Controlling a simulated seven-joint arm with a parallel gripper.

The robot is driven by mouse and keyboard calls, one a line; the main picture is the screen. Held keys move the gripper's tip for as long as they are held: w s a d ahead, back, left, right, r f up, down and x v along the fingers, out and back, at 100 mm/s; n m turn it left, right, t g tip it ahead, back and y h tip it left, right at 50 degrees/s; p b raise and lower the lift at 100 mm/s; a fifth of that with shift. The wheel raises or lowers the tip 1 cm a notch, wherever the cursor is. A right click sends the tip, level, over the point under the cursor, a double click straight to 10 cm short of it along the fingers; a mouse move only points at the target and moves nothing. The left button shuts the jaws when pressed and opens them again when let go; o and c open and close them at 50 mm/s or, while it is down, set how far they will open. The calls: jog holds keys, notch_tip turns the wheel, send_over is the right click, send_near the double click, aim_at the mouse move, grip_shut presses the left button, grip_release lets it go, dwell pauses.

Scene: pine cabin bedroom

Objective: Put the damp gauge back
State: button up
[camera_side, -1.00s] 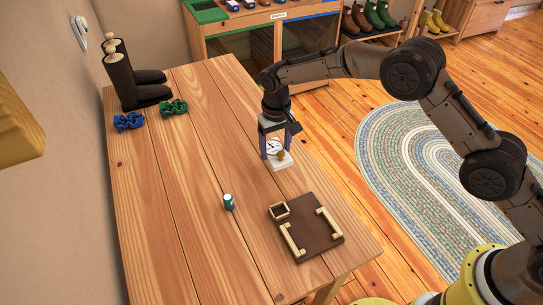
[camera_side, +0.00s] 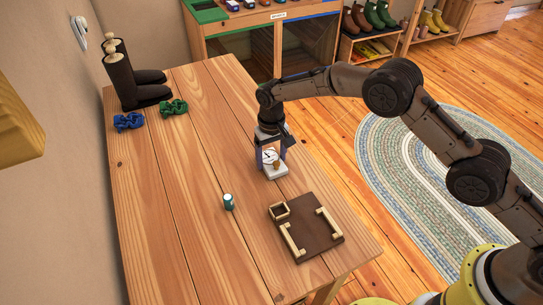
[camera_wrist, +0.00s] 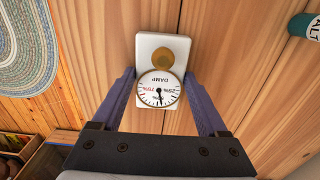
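The damp gauge (camera_side: 269,157) has a round white dial, a white base and a brass-coloured knob. My gripper (camera_side: 270,158) has its fingers on both sides of the gauge, at the wooden table's right edge. In the wrist view the dial (camera_wrist: 159,90), lettered DAMP, sits between the two blue-grey fingers (camera_wrist: 159,80), which look closed on its sides. I cannot tell whether the base touches the table.
A small green-and-white jar (camera_side: 228,202) stands left of the board; its edge also shows in the wrist view (camera_wrist: 302,24). Blue (camera_side: 128,122) and green (camera_side: 174,107) bundles and dark boots (camera_side: 135,82) are at the far left. The middle of the table (camera_side: 185,190) is clear.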

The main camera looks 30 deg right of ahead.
jog(key=shift+o, duration=1.4)
notch_tip(320, 180, up, 12)
jog(key=shift+r, duration=0.2)
notch_tip(320, 180, up, 13)
jog(key=t, duration=0.1)
send_over(272, 161)
jog(key=s+d, duration=0.5)
jog(key=d, duration=0.2)
jog(key=s+d+r+t, duration=0.2)
jog(key=s+d+r, duration=0.6)
jog(key=s, duration=0.3)
jog(key=s+d+f+t, duration=0.1)
jog(key=s+d, duration=0.3)
jog(key=s, duration=0.7)
jog(key=s+d+f+t, duration=0.1)
jog(key=s+d+f, duration=0.1)
jog(key=s, duration=1)
jog(key=shift+s+d+t, duration=0.25)
jog(key=shift+d+t, duration=0.05)
jog(key=shift+d, duration=0.6)
